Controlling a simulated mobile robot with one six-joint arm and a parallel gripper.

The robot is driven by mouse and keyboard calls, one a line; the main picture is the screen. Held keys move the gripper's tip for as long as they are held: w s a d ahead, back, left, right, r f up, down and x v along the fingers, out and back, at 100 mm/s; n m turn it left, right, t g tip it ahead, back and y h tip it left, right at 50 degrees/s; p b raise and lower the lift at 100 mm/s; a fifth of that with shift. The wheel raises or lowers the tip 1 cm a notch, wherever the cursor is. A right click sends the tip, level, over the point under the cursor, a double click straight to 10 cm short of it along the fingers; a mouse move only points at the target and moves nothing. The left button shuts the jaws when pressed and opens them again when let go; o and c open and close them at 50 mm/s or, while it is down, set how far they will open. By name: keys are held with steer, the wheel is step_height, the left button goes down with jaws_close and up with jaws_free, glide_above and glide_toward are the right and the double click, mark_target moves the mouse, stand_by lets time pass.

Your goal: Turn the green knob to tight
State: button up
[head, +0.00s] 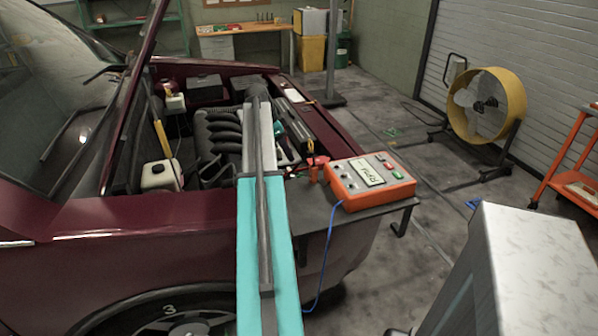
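An orange control box (370,182) with a white-faced display marked Rpm sits on a dark shelf (392,209) beside the car's front. A small green control (398,175) is at the right end of its face; I cannot tell whether it is the green knob or a button, nor how it is set. My teal and grey arm rises through the middle of the picture over the car's fender and engine bay. Its end, near the engine, lies to the left of the box and apart from it. The fingers cannot be made out against the engine parts.
The dark red car (120,240) has its bonnet up and engine bay open. A red clamp-like part (317,166) stands left of the box. A blue cable (325,262) hangs below. A yellow fan (487,104) and orange cart (572,165) stand right.

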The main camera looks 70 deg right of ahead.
mark_target(300, 175)
steer(key=p+x, duration=0.1)
steer(key=x, duration=1.1)
steer(key=shift+a+f+p, duration=0.1)
steer(key=shift+f+p, duration=0.05)
steer(key=shift+p, duration=0.15)
steer(key=c, duration=0.9)
steer(key=shift+w+d, duration=0.1)
steer(key=shift+d, duration=0.2)
jaws_close()
steer(key=shift+a, duration=0.25)
